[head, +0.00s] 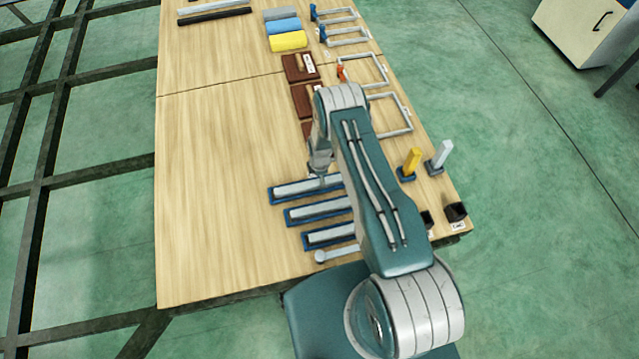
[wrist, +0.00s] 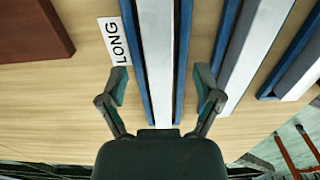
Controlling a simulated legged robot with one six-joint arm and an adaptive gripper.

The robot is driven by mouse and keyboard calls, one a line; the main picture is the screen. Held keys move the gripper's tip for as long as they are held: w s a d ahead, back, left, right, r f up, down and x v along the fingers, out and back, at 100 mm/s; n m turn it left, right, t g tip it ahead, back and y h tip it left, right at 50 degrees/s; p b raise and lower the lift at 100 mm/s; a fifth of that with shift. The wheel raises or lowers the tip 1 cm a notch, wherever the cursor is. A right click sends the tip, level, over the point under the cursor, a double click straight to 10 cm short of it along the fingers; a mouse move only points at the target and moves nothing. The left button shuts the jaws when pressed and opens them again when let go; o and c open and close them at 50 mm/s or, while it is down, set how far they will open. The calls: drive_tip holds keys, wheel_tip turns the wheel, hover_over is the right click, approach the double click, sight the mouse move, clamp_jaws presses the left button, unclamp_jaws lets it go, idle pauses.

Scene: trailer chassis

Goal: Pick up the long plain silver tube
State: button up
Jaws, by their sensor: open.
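A silver tube (wrist: 157,50) lies in a narrow blue tray (wrist: 183,45) with a white "LONG" label (wrist: 114,41) beside it in the wrist view. In the head view this looks like the farthest tube (head: 297,188) of three in blue trays. My gripper (wrist: 161,85) is open, with one finger on each side of the tube and tray in the picture. Nothing is held. In the head view my gripper (head: 321,178) is over the farthest tray, and my arm hides the tubes' right ends. I cannot tell the exact height above the tube.
Two more tubes in blue trays (head: 316,211) lie nearer, with a round-ended silver rod (head: 336,254) in front. Upright yellow (head: 411,161) and silver pieces are at right.

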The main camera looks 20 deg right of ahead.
sight(319, 182)
drive_tip(key=shift+w+f, duration=0.1)
drive_tip(key=shift+f, duration=1.75)
drive_tip(key=shift+a, duration=0.1)
clamp_jaws()
